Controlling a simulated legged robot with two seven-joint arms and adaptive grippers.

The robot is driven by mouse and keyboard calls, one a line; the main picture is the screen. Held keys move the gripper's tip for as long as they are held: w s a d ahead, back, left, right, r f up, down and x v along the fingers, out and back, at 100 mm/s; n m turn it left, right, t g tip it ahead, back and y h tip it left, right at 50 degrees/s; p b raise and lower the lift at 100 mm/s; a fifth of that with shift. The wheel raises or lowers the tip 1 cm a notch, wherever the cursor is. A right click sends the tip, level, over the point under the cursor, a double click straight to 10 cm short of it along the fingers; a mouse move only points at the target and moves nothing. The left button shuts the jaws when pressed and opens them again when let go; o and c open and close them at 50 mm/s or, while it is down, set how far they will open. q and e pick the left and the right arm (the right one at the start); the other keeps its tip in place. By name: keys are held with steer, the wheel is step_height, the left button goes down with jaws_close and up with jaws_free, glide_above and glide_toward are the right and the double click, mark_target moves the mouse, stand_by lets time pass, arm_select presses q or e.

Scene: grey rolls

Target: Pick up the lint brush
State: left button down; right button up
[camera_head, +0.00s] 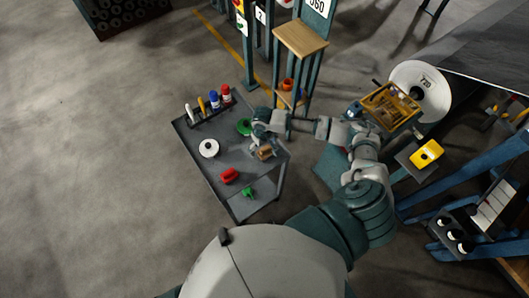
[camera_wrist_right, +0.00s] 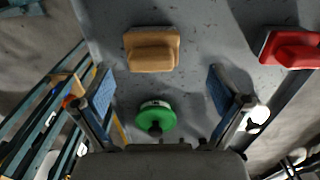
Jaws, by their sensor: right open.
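A tan, wood-coloured block with a raised grip (camera_wrist_right: 152,50), which looks like the lint brush, lies on the grey cart top. It also shows in the head view (camera_head: 265,152), partly beside my right gripper (camera_head: 258,138). In the right wrist view my right gripper (camera_wrist_right: 162,86) is open, with its blue pads wide apart and nothing held. The brush lies beyond the fingertips, roughly centred between them and apart from both pads. My left gripper does not show.
A wooden-topped stand (camera_head: 300,39) is behind.

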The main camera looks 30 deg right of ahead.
mark_target(265, 148)
steer(key=f, duration=0.2)
steer(key=d+f, duration=0.1)
steer(key=f, duration=0.1)
steer(key=shift+s+f, duration=0.1)
steer(key=shift+f, duration=0.3)
steer(key=shift+d+f, duration=0.2)
steer(key=shift+f, duration=0.05)
steer(key=shift+a+r, duration=0.1)
steer(key=shift+a, duration=0.2)
steer(key=c, duration=1.3)
